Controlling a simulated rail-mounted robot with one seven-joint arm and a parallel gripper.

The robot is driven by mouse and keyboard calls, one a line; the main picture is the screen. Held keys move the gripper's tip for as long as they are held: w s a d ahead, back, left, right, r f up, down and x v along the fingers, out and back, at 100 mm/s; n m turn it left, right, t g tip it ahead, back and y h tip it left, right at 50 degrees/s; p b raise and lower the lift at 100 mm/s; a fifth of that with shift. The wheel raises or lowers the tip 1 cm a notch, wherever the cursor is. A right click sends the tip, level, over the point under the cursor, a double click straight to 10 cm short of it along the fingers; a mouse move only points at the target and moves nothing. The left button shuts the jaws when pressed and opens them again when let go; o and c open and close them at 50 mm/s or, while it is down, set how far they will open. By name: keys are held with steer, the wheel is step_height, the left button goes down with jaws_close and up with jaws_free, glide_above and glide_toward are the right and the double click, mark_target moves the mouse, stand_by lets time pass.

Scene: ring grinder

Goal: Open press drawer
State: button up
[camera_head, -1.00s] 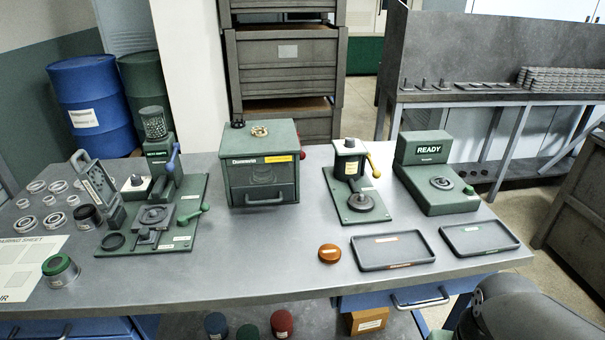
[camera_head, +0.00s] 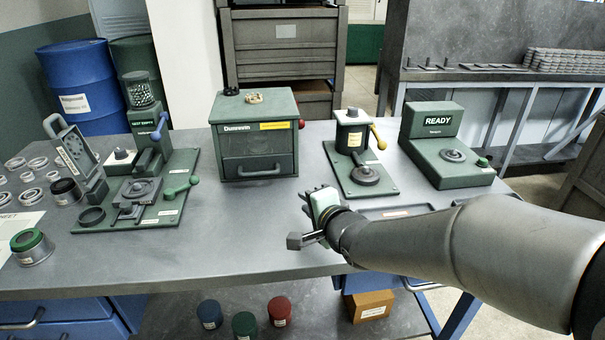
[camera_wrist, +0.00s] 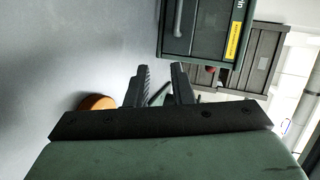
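The green box (camera_head: 254,112) stands at the back middle of the table, with a drawer (camera_head: 259,166) low in its front. The drawer looks closed, and its grey bar handle (camera_head: 260,171) is uncovered. In the wrist view the box (camera_wrist: 207,40) appears turned sideways at the top right, with the handle (camera_wrist: 178,18) near the top edge. My gripper (camera_head: 306,202) is in front of and to the right of the box, above the table and apart from the handle. In the wrist view its two fingers (camera_wrist: 160,80) are apart with nothing between them.
A lever press (camera_head: 361,160) and a READY station (camera_head: 446,145) stand right of the box. A fixture with a green-handled lever (camera_head: 140,185) stands left. An orange disc (camera_wrist: 97,102) lies near my gripper in the wrist view. The table in front of the drawer is clear.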

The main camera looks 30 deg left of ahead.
mark_target(261, 175)
steer(key=a, duration=0.1)
steer(key=a+y, duration=0.1)
steer(key=s+a, duration=0.1)
steer(key=shift+a+r+m+y, duration=0.25)
steer(key=shift+a+m+y, duration=0.1)
steer(key=shift+m+y, duration=0.05)
steer(key=shift+w+a, duration=0.1)
steer(key=shift+a, duration=0.3)
steer(key=x, duration=1.6)
steer(key=shift+a+f, duration=0.1)
steer(key=shift+a, duration=0.1)
steer(key=shift+w, duration=0.1)
jaws_close()
